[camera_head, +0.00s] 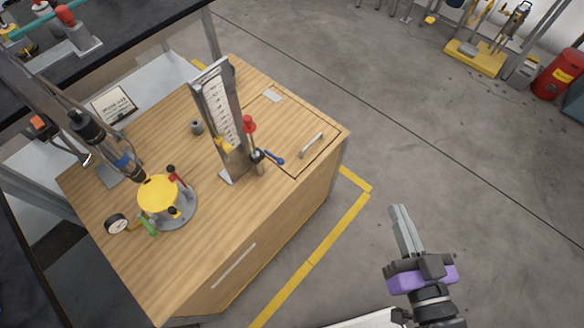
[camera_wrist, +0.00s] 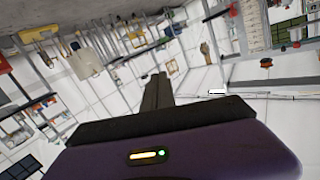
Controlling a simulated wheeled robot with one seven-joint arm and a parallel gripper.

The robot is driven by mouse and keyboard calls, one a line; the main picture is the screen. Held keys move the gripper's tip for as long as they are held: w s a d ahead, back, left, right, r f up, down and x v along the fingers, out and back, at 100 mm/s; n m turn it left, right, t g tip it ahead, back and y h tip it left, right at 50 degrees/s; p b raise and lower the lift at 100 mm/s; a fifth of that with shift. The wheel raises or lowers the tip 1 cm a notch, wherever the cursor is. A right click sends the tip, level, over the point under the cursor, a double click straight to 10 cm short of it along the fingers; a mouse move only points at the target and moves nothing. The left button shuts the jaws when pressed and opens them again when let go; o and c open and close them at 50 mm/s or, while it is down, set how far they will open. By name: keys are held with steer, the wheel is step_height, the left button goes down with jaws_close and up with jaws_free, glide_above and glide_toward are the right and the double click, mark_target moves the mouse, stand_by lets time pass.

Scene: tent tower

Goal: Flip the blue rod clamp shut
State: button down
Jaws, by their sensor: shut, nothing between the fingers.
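The blue rod clamp (camera_head: 274,159) is a small blue lever beside a dark block. It sits low on the right side of the upright metal tower with the white scale (camera_head: 217,107), on the wooden bench. I cannot tell from this distance how far the clamp is open. My gripper (camera_head: 399,209) is off the bench at the lower right, over the floor, far from the clamp. Its fingers are together and hold nothing. In the wrist view my gripper (camera_wrist: 157,78) points at a wall of tools, and the clamp does not show there.
The wooden bench top (camera_head: 230,215) also holds a yellow round device (camera_head: 158,195), a dial gauge (camera_head: 116,224) and a red knob (camera_head: 249,124) next to the tower. A panel with a handle (camera_head: 312,145) lies right of the clamp. The floor between bench and gripper is clear.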

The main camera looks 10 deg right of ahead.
steer(key=w+d+f+m+g+y+b, duration=0.2)
steer(key=w+d+f+m+g+b, duration=0.15)
steer(key=w+f+m, duration=1.1)
steer(key=w+a+f+m+g+y, duration=0.3)
steer(key=w+a+f+m+y, duration=0.2)
steer(key=a+y, duration=0.3)
steer(key=shift+a+f+m, duration=0.45)
steer(key=shift+f+m, duration=0.1)
steer(key=shift+g, duration=0.25)
